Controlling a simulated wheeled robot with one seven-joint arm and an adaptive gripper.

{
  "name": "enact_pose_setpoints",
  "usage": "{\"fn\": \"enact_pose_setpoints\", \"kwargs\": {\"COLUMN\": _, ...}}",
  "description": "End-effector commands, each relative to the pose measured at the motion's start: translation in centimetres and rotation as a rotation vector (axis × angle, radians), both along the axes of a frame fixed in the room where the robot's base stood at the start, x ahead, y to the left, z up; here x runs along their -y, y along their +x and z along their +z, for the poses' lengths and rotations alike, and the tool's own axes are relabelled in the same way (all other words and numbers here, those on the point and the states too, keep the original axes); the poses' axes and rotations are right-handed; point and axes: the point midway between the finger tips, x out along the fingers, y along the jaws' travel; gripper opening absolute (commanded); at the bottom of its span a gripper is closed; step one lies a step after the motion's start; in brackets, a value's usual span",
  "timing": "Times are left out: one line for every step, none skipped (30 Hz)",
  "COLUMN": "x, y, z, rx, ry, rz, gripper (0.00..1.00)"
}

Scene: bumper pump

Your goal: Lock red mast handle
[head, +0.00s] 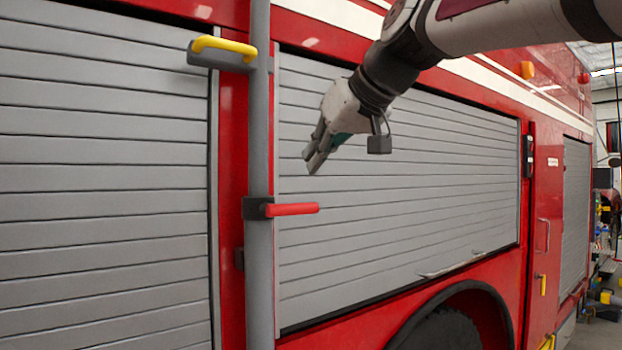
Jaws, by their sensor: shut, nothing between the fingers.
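The red mast handle (292,209) sticks out to the right, roughly level, from a dark clamp (257,208) on the grey vertical mast (259,120). My gripper (311,164) comes down from the upper right and is above the red handle, apart from it. Its fingers are together and hold nothing. They point down and to the left. How far my gripper is from the handle in depth is hard to tell.
A yellow handle (224,45) sits on a grey bracket higher on the mast. Grey roller shutters (100,190) and the red truck body (350,335) stand behind. A wheel arch (455,305) is at lower right. The space around the red handle's free end looks clear.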

Motion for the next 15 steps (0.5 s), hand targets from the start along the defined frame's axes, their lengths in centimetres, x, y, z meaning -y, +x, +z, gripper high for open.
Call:
{"fn": "enact_pose_setpoints", "kwargs": {"x": -0.6, "y": 0.6, "z": -0.6, "rx": -0.004, "ry": -0.001, "rz": 0.001, "gripper": 0.0}}
{"fn": "enact_pose_setpoints", "kwargs": {"x": -0.8, "y": 0.9, "z": -0.9, "rx": -0.004, "ry": -0.001, "rz": 0.002, "gripper": 0.0}}
{"fn": "enact_pose_setpoints", "kwargs": {"x": -0.8, "y": 0.9, "z": -1.5, "rx": -0.004, "ry": -0.001, "rz": 0.001, "gripper": 0.0}}
{"fn": "enact_pose_setpoints", "kwargs": {"x": -0.9, "y": 0.9, "z": -2.0, "rx": -0.004, "ry": -0.001, "rz": 0.001, "gripper": 0.0}}
{"fn": "enact_pose_setpoints", "kwargs": {"x": -0.9, "y": 1.0, "z": -2.3, "rx": -0.003, "ry": 0.001, "rz": 0.001, "gripper": 0.0}}
{"fn": "enact_pose_setpoints", "kwargs": {"x": -0.9, "y": 1.0, "z": -2.9, "rx": -0.003, "ry": 0.001, "rz": 0.0, "gripper": 0.0}}
{"fn": "enact_pose_setpoints", "kwargs": {"x": -1.0, "y": 1.1, "z": -3.2, "rx": -0.002, "ry": 0.0, "rz": 0.0, "gripper": 0.0}}
{"fn": "enact_pose_setpoints", "kwargs": {"x": -1.0, "y": 1.2, "z": -3.5, "rx": -0.002, "ry": -0.001, "rz": 0.001, "gripper": 0.0}}
{"fn": "enact_pose_setpoints", "kwargs": {"x": -1.0, "y": 1.3, "z": -3.8, "rx": -0.001, "ry": -0.001, "rz": 0.0, "gripper": 0.0}}
{"fn": "enact_pose_setpoints", "kwargs": {"x": -1.0, "y": 1.3, "z": -4.0, "rx": -0.001, "ry": 0.0, "rz": -0.001, "gripper": 0.0}}
{"fn": "enact_pose_setpoints", "kwargs": {"x": -1.1, "y": 1.4, "z": -4.2, "rx": -0.002, "ry": 0.001, "rz": 0.0, "gripper": 0.0}}
{"fn": "enact_pose_setpoints", "kwargs": {"x": -1.1, "y": 1.4, "z": -4.4, "rx": -0.002, "ry": 0.001, "rz": 0.0, "gripper": 0.0}}
{"fn": "enact_pose_setpoints", "kwargs": {"x": -1.1, "y": 1.4, "z": -4.5, "rx": -0.001, "ry": 0.0, "rz": -0.001, "gripper": 0.0}}
{"fn": "enact_pose_setpoints", "kwargs": {"x": -1.1, "y": 1.5, "z": -4.6, "rx": 0.0, "ry": 0.001, "rz": -0.001, "gripper": 0.0}}
{"fn": "enact_pose_setpoints", "kwargs": {"x": -1.1, "y": 1.5, "z": -4.6, "rx": 0.001, "ry": 0.001, "rz": 0.0, "gripper": 0.0}}
